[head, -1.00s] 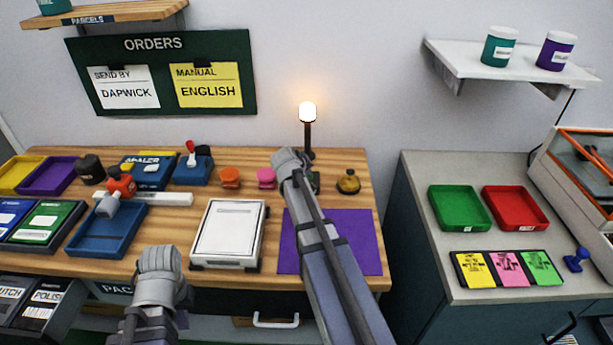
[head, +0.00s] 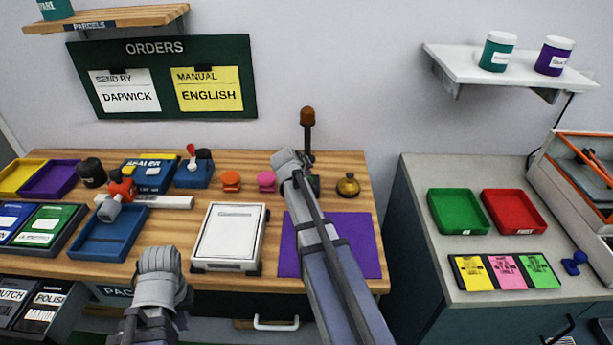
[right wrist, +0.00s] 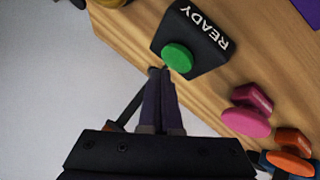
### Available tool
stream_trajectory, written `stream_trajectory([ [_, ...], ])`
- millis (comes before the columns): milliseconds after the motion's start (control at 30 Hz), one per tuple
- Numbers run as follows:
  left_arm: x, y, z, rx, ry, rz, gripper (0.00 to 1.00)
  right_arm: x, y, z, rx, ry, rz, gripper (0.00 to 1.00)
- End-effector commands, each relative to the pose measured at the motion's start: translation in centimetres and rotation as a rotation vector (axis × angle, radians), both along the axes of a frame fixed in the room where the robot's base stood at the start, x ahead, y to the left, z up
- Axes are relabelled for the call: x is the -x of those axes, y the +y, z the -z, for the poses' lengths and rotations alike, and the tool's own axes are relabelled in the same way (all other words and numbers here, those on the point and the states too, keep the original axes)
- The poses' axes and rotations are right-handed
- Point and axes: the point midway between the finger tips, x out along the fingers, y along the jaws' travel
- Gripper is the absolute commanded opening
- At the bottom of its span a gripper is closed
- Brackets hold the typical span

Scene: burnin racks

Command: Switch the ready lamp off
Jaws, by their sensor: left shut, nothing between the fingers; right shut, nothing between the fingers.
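The ready lamp (head: 307,117) stands on a dark post at the back of the wooden bench. Its cap is dull brown-orange and unlit. In the right wrist view a black box marked READY (right wrist: 196,40) carries a round green button (right wrist: 178,57). My right gripper (right wrist: 164,72) is shut and empty, its fingertips at the edge of the green button; I cannot tell whether they touch it. In the head view my right arm hides most of the box. My left gripper (head: 160,262) is low in front of the bench, its fingers hard to see, holding nothing visible.
Pink (right wrist: 246,118) and orange (right wrist: 290,150) stamps stand beside the READY box. A brass bell-like object (head: 348,185) is right of my right arm. A purple mat (head: 360,245) lies under that arm. A white scale-like device (head: 229,236) and blue tray (head: 108,235) are further left.

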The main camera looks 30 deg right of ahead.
Motion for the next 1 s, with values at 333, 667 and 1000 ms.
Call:
stream_trajectory([
  [333, 0.0, 0.0, -0.2, 0.0, 0.0, 0.0, 0.0, 0.0, 0.0, -0.2, 0.0, 0.0, 0.0, 0.0],
  [667, 0.0, 0.0, -2.7, 0.0, 0.0, 0.0, 0.0, 0.0, 0.0, -2.7, 0.0, 0.0, 0.0, 0.0],
  [1000, 0.0, 0.0, -5.9, 0.0, 0.0, 0.0, 0.0, 0.0, 0.0, -5.9, 0.0, 0.0, 0.0, 0.0],
])
